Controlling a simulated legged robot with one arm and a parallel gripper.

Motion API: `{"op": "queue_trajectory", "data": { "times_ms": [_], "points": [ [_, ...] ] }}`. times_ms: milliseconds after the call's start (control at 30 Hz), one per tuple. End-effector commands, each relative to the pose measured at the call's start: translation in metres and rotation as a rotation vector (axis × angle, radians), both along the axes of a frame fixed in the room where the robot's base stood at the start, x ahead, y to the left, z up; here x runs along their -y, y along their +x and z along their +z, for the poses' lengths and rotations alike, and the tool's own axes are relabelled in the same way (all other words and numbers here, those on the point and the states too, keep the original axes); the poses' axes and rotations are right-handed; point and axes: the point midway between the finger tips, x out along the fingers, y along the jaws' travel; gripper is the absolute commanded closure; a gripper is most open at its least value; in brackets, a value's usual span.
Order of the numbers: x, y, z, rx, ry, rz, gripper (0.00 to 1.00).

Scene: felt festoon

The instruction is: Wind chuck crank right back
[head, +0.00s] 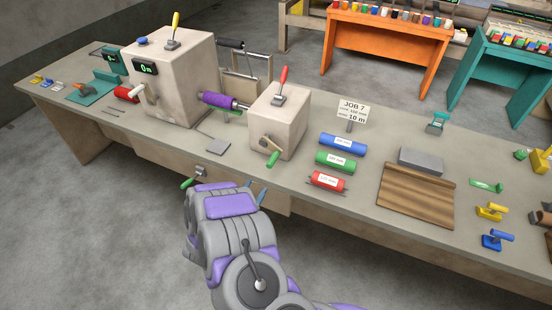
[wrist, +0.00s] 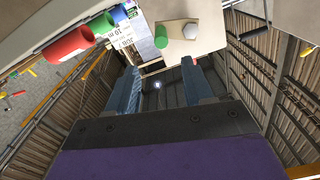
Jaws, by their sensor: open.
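A crank with a green handle (head: 273,159) sits on the front of the small beige block (head: 290,118), right of the purple roll. I take this for the chuck crank. In the wrist view a green handle (wrist: 161,36) and a pale round end show at the top, beyond the fingers. My gripper (head: 256,191) is in front of the bench's front edge, below and left of the crank, apart from it. In the wrist view its blue fingers (wrist: 160,75) stand apart with nothing between them. My wrist hides part of the bench front.
A purple roll (head: 224,101) lies between the small block and a large beige block (head: 170,75) with a pale-handled crank. Blue, green and red rolls (head: 328,180) lie right of the crank, near a JOB 7 sign (head: 352,112). Another green handle (head: 187,184) shows at the bench front.

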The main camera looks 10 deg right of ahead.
Motion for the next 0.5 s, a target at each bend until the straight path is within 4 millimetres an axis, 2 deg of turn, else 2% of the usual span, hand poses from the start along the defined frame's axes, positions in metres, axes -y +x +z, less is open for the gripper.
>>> {"op": "queue_trajectory", "data": {
  "times_ms": [500],
  "points": [
    [0.059, 0.076, -0.001, 0.001, 0.002, -0.003, 0.48]
  ]
}}
